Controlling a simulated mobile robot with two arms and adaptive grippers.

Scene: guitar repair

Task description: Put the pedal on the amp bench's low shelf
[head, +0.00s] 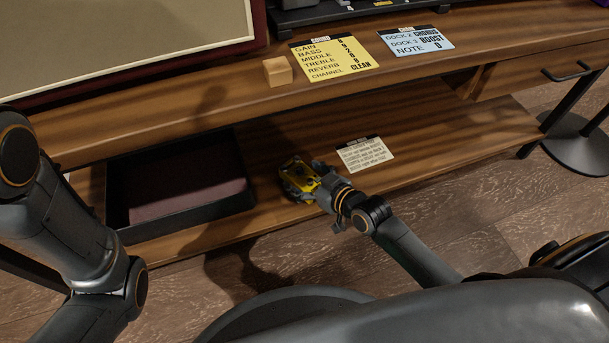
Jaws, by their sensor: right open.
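The yellow pedal (303,174) is at the low shelf (446,136) of the wooden bench, to the right of a black tray. My right gripper (299,182) is around the pedal, with its fingers open. I cannot tell whether the pedal rests fully on the shelf board or whether a finger touches it. The gripper hides part of the pedal. My left arm comes in at the left edge, and its gripper is out of view.
A black tray (250,187) with a dark lining stands left of the pedal. A white note card (365,154) lies to its right. Yellow (333,57) and blue (415,41) cards and a wooden block (277,71) are on the top above. The shelf's right part is clear.

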